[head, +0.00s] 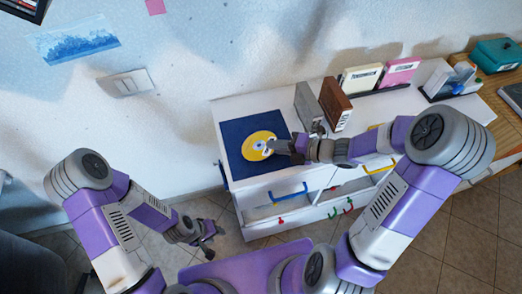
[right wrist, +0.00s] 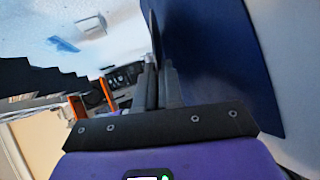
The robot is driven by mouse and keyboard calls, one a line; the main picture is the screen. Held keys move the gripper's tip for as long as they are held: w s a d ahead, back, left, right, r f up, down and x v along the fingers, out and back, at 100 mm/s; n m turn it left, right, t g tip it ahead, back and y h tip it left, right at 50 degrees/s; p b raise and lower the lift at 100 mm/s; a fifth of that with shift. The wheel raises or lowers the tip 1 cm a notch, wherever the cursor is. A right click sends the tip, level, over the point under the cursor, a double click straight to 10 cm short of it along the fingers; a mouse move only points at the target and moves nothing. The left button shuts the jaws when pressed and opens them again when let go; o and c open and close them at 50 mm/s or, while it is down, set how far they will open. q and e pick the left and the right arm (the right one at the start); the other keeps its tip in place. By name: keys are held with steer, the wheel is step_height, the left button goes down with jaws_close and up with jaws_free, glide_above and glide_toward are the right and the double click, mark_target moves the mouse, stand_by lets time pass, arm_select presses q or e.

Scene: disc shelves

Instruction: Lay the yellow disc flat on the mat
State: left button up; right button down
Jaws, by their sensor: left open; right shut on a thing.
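The yellow disc (head: 257,146) is over the dark blue mat (head: 238,170) on the white cabinet top, its broad face towards the head camera. My right gripper (head: 277,147) is shut on the disc's right edge. In the right wrist view the fingers (right wrist: 160,88) are close together beside the blue mat (right wrist: 225,60), and the disc is seen nearly edge-on as a thin dark strip. I cannot tell whether the disc touches the mat. My left gripper (head: 208,240) is open and empty, low in front of the cabinet, away from the disc.
A grey block (head: 307,106) and a brown block (head: 335,104) stand upright right of the mat. White (head: 361,78) and pink (head: 399,73) cases stand behind them. Drawers with coloured handles (head: 288,193) are below the top. A wooden table with a teal box (head: 497,54) adjoins at right.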

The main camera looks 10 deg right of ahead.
steer(key=c, duration=1.4)
jaws_free()
steer(key=shift+c, duration=0.2)
steer(key=shift+s+d+r+p, duration=0.2)
steer(key=shift+d+r+p, duration=0.2)
steer(key=shift+p, duration=0.2)
steer(key=p+v, duration=0.5)
steer(key=v, duration=0.1)
steer(key=shift+s+d+p, duration=0.2)
steer(key=shift+d+p, duration=0.05)
steer(key=shift+p, duration=0.05)
steer(key=shift+s+d, duration=0.1)
steer(key=shift+d, duration=0.05)
